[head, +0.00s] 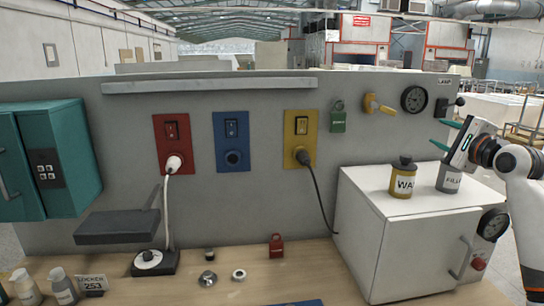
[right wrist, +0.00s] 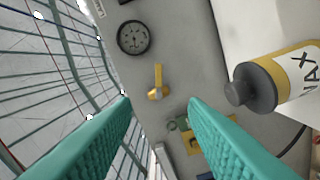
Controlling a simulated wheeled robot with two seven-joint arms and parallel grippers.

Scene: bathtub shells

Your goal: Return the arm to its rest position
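My right gripper (head: 452,134) is at the right side of the head view, above the white cabinet and pointing left toward the grey panel. Its two teal fingers are spread with nothing between them. The right wrist view shows the same open fingers (right wrist: 160,102). A grey bottle labelled FILL (head: 449,181) stands on the cabinet top just below the gripper, its upper part hidden by the gripper. A yellow-and-grey WAX bottle (head: 403,180) stands to its left; it also shows in the right wrist view (right wrist: 292,80), right of the fingers. My left gripper is not in view.
The white cabinet (head: 395,248) stands on the wooden bench (head: 225,291). The grey panel (head: 355,150) behind carries a gauge (head: 414,99), a yellow valve handle (head: 378,105), a green padlock (head: 338,118) and plugged-in sockets. A teal locker (head: 68,155) is at left.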

